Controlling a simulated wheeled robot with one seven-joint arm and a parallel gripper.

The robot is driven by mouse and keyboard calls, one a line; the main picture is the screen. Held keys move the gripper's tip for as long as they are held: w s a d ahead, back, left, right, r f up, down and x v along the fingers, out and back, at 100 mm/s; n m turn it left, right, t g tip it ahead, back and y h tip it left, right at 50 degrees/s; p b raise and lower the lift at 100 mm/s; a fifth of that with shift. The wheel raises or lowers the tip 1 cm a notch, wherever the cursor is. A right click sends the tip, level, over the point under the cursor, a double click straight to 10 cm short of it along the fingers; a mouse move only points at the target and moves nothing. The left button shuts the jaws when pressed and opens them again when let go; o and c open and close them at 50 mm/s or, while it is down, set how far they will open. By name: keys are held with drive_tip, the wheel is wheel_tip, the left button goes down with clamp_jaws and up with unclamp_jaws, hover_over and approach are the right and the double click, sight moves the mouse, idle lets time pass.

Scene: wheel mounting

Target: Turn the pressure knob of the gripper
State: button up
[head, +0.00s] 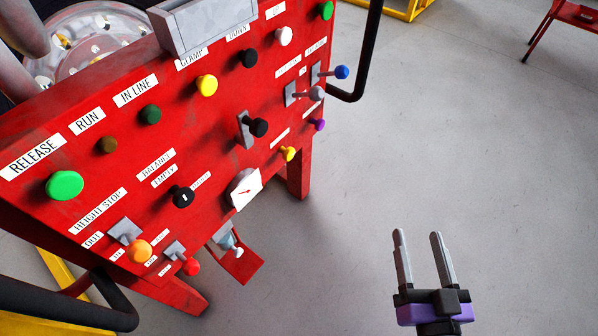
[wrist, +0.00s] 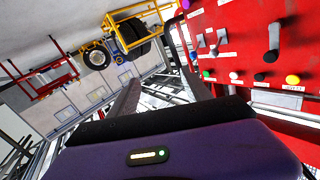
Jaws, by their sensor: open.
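The red control panel (head: 215,130) fills the left of the head view, with several coloured knobs and levers. A white dial gauge (head: 244,190) with a red needle sits on its lower edge. Below the gauge hangs a grey fitting with a small white-tipped knob (head: 238,251), beside a red bracket; I cannot read a label that marks it as the pressure knob. My gripper (head: 417,236) is open and empty, its two grey fingers pointing up in the picture, over the floor well right of the panel and touching nothing. The panel (wrist: 235,50) also shows at the upper right of the wrist view.
A black bar handle (head: 370,50) stands out from the panel's right side. Red legs (head: 299,175) hold the panel up. The grey floor (head: 480,150) around my gripper is clear. In the wrist view, a yellow frame (wrist: 128,38) and a red stand (wrist: 45,78) are farther off.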

drive_tip(key=w+a+f+n+y+b, duration=0.1)
drive_tip(key=w+f+y+b, duration=0.1)
drive_tip(key=w+f+b, duration=0.35)
drive_tip(key=w+a+f+y+b, duration=0.1)
drive_tip(key=w+f+b, duration=0.1)
drive_tip(key=w, duration=0.6)
drive_tip(key=w+a+f+n+y+b, duration=0.1)
drive_tip(key=w+f+y+b, duration=0.2)
drive_tip(key=w, duration=0.4)
drive_tip(key=n+g+y+b, duration=0.3)
drive_tip(key=n+g+y, duration=0.3)
drive_tip(key=n+y, duration=0.35)
approach(291, 156)
drive_tip(key=shift+h, duration=0.35)
drive_tip(key=b+x, duration=0.1)
drive_tip(key=x, duration=0.7)
drive_tip(key=shift+a+r, duration=0.1)
drive_tip(key=shift+a, duration=0.1)
drive_tip(key=shift+c, duration=0.4)
clamp_jaws()
